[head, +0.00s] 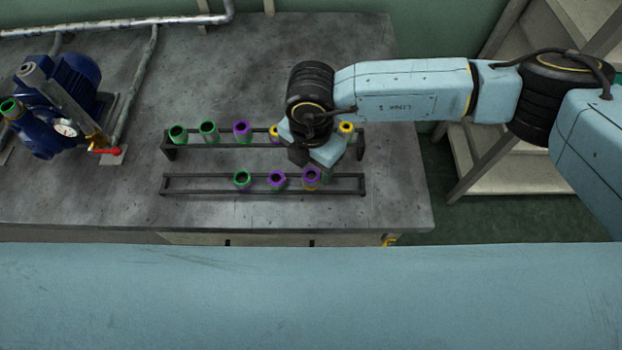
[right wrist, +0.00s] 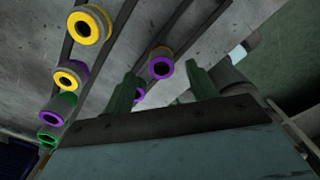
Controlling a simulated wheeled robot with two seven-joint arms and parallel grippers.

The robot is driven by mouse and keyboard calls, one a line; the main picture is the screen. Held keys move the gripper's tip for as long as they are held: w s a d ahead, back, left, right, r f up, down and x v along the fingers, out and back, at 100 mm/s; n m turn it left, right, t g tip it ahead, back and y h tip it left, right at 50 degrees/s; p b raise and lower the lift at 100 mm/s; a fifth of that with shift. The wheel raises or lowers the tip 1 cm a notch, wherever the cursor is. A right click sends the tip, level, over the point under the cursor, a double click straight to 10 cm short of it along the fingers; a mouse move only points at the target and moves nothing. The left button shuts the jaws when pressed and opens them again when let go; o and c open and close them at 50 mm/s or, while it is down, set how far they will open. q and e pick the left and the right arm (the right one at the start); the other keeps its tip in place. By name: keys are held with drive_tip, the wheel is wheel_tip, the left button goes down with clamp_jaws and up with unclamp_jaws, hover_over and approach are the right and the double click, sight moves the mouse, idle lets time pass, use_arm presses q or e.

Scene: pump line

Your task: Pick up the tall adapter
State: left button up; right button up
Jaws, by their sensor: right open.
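The front rack (head: 205,192) holds three fittings: a green-rimmed one (head: 243,180), a purple-rimmed one (head: 277,180) and, at its right, a purple-rimmed one with a yellow lower band (head: 312,178). This right one looks the tallest of the three, so it seems to be the tall adapter; it also shows in the right wrist view (right wrist: 161,66). My right gripper (head: 324,168) is beside and above it, pointing down. In the right wrist view its green fingers (right wrist: 162,74) are apart with nothing held between them. My left gripper is out of view.
The back rack (head: 220,147) holds several green-, purple- and yellow-rimmed fittings; my right gripper partly hides one yellow-rimmed fitting (head: 273,132). A blue pump (head: 72,78) with a red-handled valve (head: 106,151) stands at the left. The middle back of the table is clear.

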sight(315, 175)
wheel_tip(315, 175, down, 4)
drive_tip(key=shift+s+d+r+b, duration=0.1)
drive_tip(key=shift+d+b, duration=0.05)
drive_tip(key=shift+b, duration=1.1)
drive_tip(key=shift+d+f, duration=0.25)
drive_tip(key=shift+f, duration=0.1)
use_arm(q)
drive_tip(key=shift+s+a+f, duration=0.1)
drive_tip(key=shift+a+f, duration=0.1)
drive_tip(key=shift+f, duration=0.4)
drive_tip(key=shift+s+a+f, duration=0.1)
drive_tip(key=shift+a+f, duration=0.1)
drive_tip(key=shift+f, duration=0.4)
use_arm(e)
drive_tip(key=shift+a, duration=0.1)
drive_tip(key=shift+s+f+b, duration=0.1)
drive_tip(key=shift+b, duration=0.2)
drive_tip(key=c, duration=1.1)
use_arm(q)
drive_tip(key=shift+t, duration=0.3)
